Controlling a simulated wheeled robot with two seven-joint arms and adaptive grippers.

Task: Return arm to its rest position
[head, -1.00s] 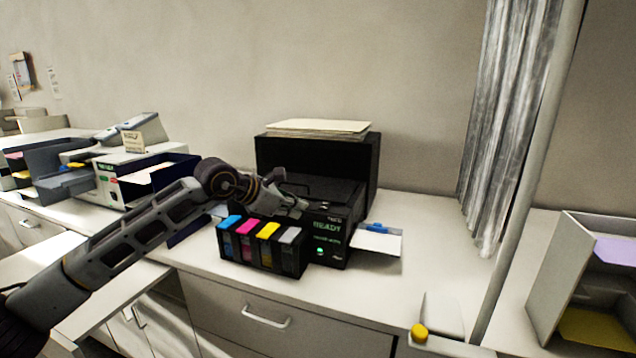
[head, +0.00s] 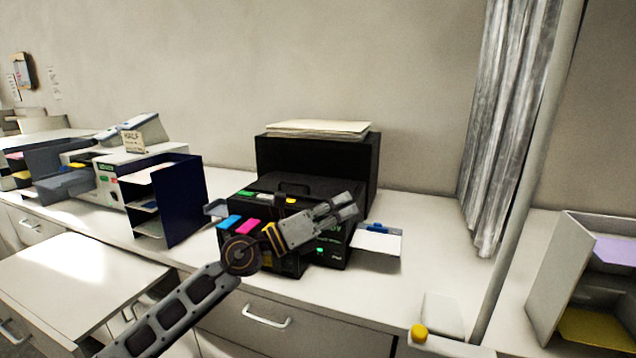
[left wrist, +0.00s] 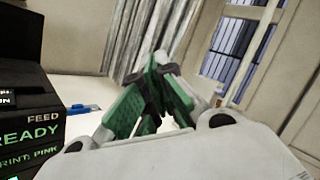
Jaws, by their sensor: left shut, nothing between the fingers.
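My left arm comes in from the bottom of the head view. My left gripper (head: 345,207) is shut and empty, in front of the black printer (head: 290,183) in the picture and hiding part of its READY panel. In the left wrist view the green-padded fingers of the left gripper (left wrist: 158,68) meet at their tips with nothing between them. My right gripper is not in view.
A dark blue sorter (head: 180,205) stands to the left. A curtain (head: 505,120) and pole are at the right.

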